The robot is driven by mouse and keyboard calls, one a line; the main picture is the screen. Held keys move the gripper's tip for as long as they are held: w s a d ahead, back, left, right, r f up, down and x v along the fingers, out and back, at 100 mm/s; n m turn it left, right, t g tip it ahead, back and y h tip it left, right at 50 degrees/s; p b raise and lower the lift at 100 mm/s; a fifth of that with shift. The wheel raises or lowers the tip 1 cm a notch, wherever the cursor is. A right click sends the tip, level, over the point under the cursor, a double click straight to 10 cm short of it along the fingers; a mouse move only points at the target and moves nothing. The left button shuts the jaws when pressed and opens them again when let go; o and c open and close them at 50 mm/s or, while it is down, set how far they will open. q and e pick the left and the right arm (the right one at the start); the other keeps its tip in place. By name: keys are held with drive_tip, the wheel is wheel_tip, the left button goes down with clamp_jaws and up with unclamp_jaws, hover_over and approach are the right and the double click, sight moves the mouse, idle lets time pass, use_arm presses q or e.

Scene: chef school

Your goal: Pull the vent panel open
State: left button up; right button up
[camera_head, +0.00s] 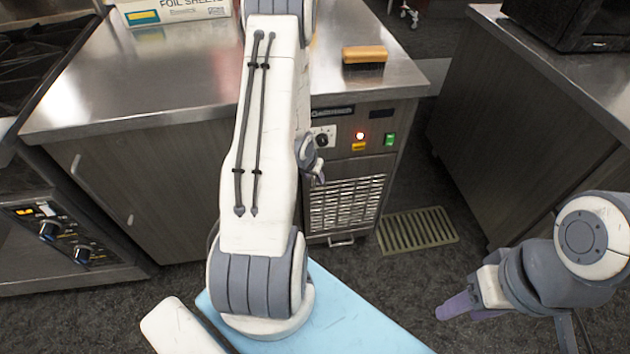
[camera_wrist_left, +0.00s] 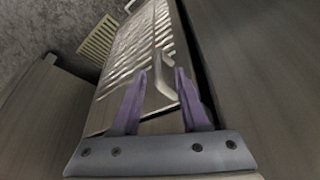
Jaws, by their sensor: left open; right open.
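The vent panel (camera_head: 345,203) is a slatted metal grille on the lower front of the counter unit; it looks closed. Its slats show in the left wrist view (camera_wrist_left: 128,50). There, a pale bar handle (camera_wrist_left: 163,82) stands on the panel, between and just beyond the two purple fingertips of my left gripper (camera_wrist_left: 160,78). The gripper is open; I cannot tell whether it touches the handle. In the head view my left gripper (camera_head: 316,172) is mostly hidden by its arm, by the panel's upper left. My right gripper (camera_head: 458,306) is open and empty at lower right, away from the panel.
A brush (camera_head: 364,55) and a foil box (camera_head: 178,10) lie on the counter. A floor grate (camera_head: 417,230) lies right of the unit. Another counter (camera_head: 500,130) stands further right.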

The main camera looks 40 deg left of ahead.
use_arm(q)
drive_tip(key=shift+x, duration=1.25)
drive_tip(key=shift+d, duration=0.1)
clamp_jaws()
drive_tip(key=shift+w+r, duration=0.15)
